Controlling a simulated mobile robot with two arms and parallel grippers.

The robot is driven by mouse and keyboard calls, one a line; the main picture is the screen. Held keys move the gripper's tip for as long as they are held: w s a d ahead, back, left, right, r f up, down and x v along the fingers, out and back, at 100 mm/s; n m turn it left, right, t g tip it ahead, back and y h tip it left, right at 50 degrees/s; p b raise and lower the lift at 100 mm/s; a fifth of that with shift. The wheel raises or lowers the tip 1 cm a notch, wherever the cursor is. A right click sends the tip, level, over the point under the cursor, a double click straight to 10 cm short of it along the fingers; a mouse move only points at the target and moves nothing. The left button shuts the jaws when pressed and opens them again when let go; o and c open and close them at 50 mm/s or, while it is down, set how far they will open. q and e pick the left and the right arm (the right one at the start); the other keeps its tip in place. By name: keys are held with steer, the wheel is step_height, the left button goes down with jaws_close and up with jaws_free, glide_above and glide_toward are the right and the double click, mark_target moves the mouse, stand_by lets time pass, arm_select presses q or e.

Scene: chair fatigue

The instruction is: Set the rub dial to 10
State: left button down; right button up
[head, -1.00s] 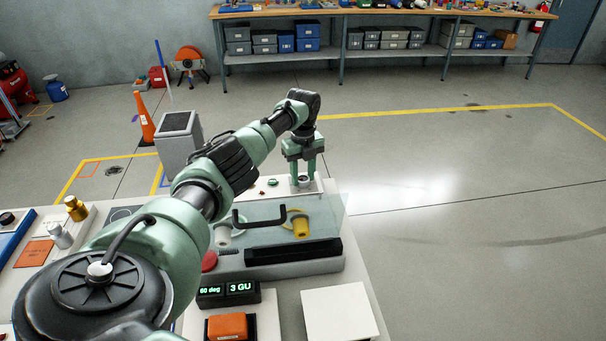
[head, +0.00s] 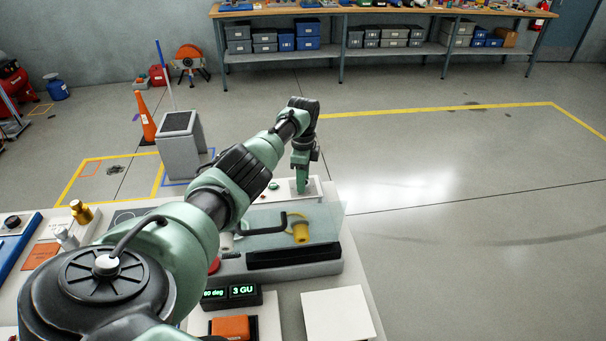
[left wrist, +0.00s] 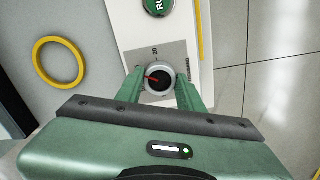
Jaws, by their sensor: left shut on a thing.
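The rub dial (left wrist: 159,79) is a round knob with a dark face and light rim on a grey plate. Its red mark points left and slightly up in the left wrist view. A "20" is printed on the plate above it; other scale numbers are hidden or unreadable. My left gripper (left wrist: 160,88) is shut on the dial, one finger on each side. In the head view my left gripper (head: 303,188) points straight down at the panel's far end, seen edge-on, and hides the dial. My right gripper is not in view.
A green button (left wrist: 158,5) sits beyond the dial. A clear shield with a black handle (head: 265,228) covers a yellow part (head: 300,231) nearby. A white plate (head: 338,313) lies at right.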

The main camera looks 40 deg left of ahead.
arm_select(q)
steer(key=n+p, duration=0.1)
steer(key=n, duration=0.5)
steer(key=shift+r, duration=0.1)
steer(key=n+p, duration=0.1)
steer(key=n, duration=0.5)
stand_by(0.4)
steer(key=c, duration=0.9)
jaws_free()
steer(key=shift+p, duration=0.3)
